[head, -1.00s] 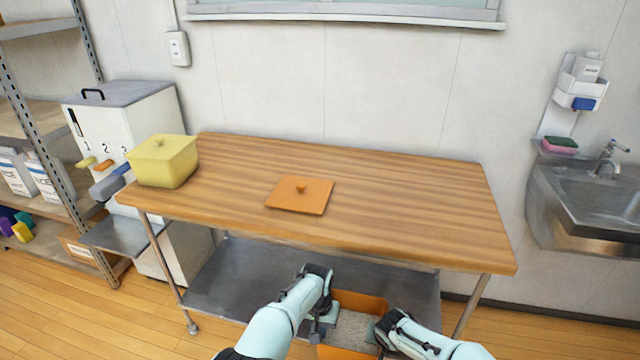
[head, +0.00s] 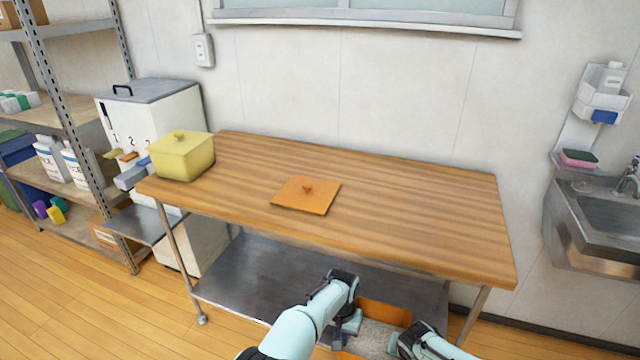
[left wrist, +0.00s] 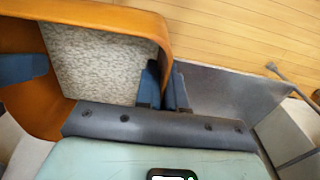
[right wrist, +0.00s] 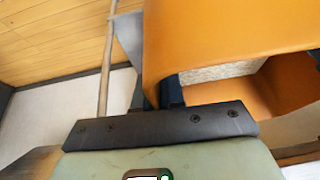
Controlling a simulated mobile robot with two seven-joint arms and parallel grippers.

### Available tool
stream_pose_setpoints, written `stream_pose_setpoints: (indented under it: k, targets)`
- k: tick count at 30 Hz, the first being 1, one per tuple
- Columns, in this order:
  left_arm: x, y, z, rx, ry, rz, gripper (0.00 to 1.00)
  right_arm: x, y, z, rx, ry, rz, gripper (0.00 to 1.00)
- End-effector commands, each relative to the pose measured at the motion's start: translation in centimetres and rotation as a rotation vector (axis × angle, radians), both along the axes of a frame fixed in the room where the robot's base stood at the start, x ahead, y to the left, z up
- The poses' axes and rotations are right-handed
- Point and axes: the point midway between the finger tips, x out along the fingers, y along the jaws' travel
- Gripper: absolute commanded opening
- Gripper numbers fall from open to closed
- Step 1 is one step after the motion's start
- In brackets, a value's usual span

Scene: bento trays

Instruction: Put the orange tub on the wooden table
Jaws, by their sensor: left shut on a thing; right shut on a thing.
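The orange tub (head: 388,313) is at the bottom of the head view, in front of the table and lower than its top. It is open and holds pale, speckled, grainy contents. My left gripper (left wrist: 166,90) is shut on one wall of the tub, and my right gripper (right wrist: 160,92) is shut on another. My arms hide much of the tub in the head view. The wooden table (head: 400,210) stands ahead.
A yellow lidded tub (head: 182,156) stands at the table's left end. The table's right half is bare. A dark lower shelf (head: 255,275) lies under the top. A white dispenser (head: 160,115) and metal shelving (head: 70,110) are left, a sink (head: 600,220) right.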

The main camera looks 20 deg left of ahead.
Motion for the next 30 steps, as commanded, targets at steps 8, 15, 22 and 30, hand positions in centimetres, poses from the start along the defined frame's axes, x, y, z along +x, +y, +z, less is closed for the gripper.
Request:
stream_pose_setpoints:
  k: [8,15,22,30]
  targets:
    - [0.1,0.1,0.2,0.001,-0.004,0.002,0.00,0.0,-0.1,0.1,-0.002,-0.002,-0.002,0.00]
    - [0.0,0.1,1.6,0.000,-0.005,0.002,0.00,-0.1,-0.1,1.6,-0.002,-0.003,-0.001,0.00]
    - [-0.3,0.1,4.7,0.000,-0.006,0.002,0.00,-0.3,-0.1,4.6,0.000,-0.004,-0.002,0.00]
    - [-0.6,0.1,8.2,0.001,-0.004,0.001,0.00,-0.7,-0.1,8.2,-0.001,-0.003,-0.003,0.00]
